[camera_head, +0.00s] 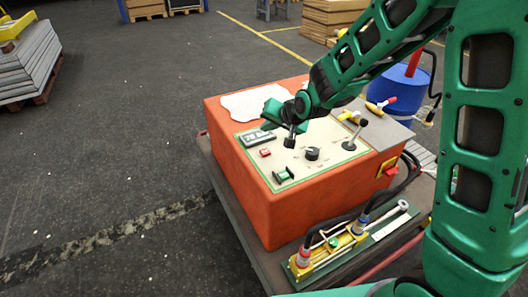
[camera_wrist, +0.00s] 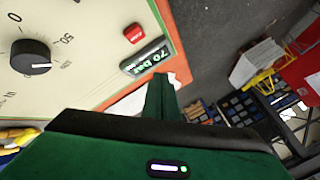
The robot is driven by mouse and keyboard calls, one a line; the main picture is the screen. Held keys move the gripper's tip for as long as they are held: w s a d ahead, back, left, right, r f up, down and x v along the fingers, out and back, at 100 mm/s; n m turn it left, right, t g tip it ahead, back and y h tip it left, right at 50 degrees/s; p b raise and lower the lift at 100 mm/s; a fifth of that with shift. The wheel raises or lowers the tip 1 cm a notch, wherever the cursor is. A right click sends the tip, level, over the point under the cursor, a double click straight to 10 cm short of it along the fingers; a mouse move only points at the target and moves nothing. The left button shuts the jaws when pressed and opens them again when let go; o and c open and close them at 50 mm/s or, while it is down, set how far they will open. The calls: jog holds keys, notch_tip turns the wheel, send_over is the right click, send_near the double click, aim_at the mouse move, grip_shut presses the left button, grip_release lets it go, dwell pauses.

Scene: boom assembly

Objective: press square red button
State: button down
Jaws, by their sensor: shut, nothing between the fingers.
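The square red button (camera_head: 265,152) is on the cream control panel (camera_head: 297,168) on top of an orange box, just below a small display (camera_head: 258,138). In the wrist view the red button (camera_wrist: 134,33) lies at the upper middle, next to the display (camera_wrist: 148,57), which reads "70 bar". My gripper (camera_head: 290,141) is shut and empty. The exact height above the panel is hard to tell.
A black dial (camera_head: 312,153), a green switch (camera_head: 283,175) and a lever (camera_head: 355,136) stand up from the panel. A white sheet (camera_head: 252,103) and tools (camera_head: 380,104) lie behind. A blue barrel (camera_head: 400,92) stands behind the box.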

aim_at(267, 153)
jog(key=shift+f, duration=3.5)
jog(key=shift+f, duration=0.15)
jog(key=shift+s+f, duration=0.1)
jog(key=shift+f, duration=0.1)
jog(key=shift+f, duration=0.55)
jog(key=shift+r, duration=1)
jog(key=shift+r, duration=0.1)
jog(key=shift+r, duration=2.35)
